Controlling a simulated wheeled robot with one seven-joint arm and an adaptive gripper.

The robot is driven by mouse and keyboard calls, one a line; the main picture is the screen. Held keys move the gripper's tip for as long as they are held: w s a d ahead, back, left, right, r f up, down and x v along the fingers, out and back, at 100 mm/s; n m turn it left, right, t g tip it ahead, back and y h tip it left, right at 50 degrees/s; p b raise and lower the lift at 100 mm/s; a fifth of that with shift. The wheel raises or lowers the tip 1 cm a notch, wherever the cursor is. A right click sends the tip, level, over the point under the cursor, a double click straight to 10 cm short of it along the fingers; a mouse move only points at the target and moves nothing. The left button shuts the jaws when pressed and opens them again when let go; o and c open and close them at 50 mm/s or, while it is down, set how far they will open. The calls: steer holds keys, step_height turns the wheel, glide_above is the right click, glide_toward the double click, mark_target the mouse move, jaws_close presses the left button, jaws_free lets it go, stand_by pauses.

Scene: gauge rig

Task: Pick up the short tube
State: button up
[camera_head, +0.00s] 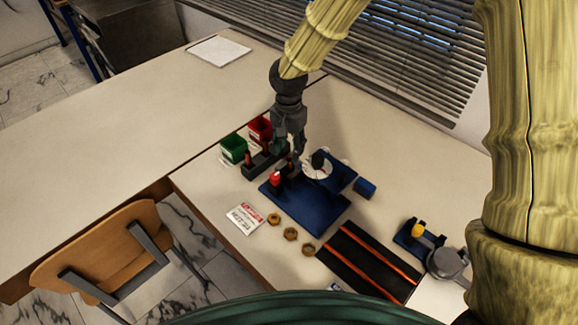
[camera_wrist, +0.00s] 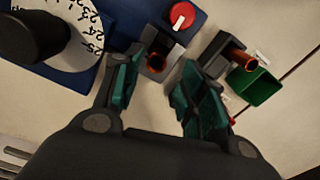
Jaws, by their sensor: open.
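Two copper-coloured tubes stand in a dark holder (camera_head: 264,166) left of the blue gauge rig. One tube (camera_wrist: 156,62) sits low in its square socket and looks the shorter. The other tube (camera_wrist: 241,58) stands farther out of its socket, to the right in the wrist view; it also shows in the head view (camera_head: 248,157). My gripper (camera_head: 289,157) is over the holder, fingers pointing down. In the wrist view my gripper (camera_wrist: 161,82) is open and empty, with the low tube just beyond and between its fingertips. Whether the fingers have reached its height, I cannot tell.
The blue base (camera_head: 310,208) with a red knob (camera_wrist: 182,16) and a numbered white dial (camera_wrist: 75,35) is close beside my gripper. A green bin (camera_head: 233,148) and red bin (camera_head: 260,129) stand behind the holder. Brass nuts (camera_head: 290,234) and a white card (camera_head: 244,218) lie in front.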

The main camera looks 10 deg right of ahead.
mark_target(290, 159)
steer(key=f, duration=0.1)
steer(key=f+p, duration=0.1)
steer(key=f, duration=0.1)
steer(key=shift+s+d+f, duration=0.15)
steer(key=shift+s, duration=0.15)
steer(key=shift+f, duration=0.95)
jaws_close()
